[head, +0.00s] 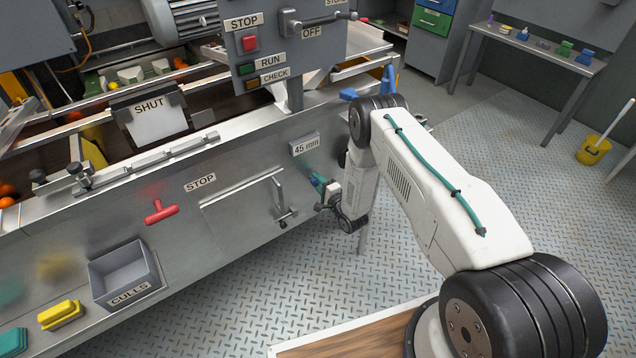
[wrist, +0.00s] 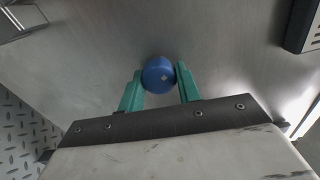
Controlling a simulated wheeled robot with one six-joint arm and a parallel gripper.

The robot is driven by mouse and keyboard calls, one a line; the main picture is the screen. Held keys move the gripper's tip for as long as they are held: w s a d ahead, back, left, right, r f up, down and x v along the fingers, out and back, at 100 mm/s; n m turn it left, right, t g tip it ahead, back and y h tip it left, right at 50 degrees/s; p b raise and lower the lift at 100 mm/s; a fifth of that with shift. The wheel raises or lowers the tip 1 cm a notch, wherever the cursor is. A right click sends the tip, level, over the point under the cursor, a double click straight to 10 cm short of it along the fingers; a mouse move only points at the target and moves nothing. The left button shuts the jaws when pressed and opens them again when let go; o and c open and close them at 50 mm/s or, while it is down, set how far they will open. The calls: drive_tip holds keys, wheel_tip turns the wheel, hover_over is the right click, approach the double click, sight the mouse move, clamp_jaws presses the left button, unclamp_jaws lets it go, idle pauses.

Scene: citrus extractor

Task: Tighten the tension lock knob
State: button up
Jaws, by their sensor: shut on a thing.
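A round blue knob with a small pale mark on its face, which I take for the tension lock knob (wrist: 158,76), stands on the steel front panel. It sits between the two teal fingers of my gripper (wrist: 159,82), which is shut on it, one finger at each side. There the knob is small and mostly hidden by the fingers, and my arm covers the panel to the right.
Left of my gripper are a hinged panel door with a latch (head: 283,212), a red T-handle (head: 160,210) and a grey culls bin (head: 125,274). Blue handles (head: 388,80) show behind my arm.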

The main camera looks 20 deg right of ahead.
drive_tip(key=m, duration=0.6)
drive_tip(key=shift+s+f+m, duration=0.15)
drive_tip(key=shift+f+m, duration=0.1)
drive_tip(key=shift+m, duration=0.05)
idle(0.4)
drive_tip(key=o, duration=1)
drive_tip(key=shift+c, duration=0.2)
drive_tip(key=shift+r, duration=0.1)
drive_tip(key=v, duration=0.7)
drive_tip(key=shift+s, duration=0.3)
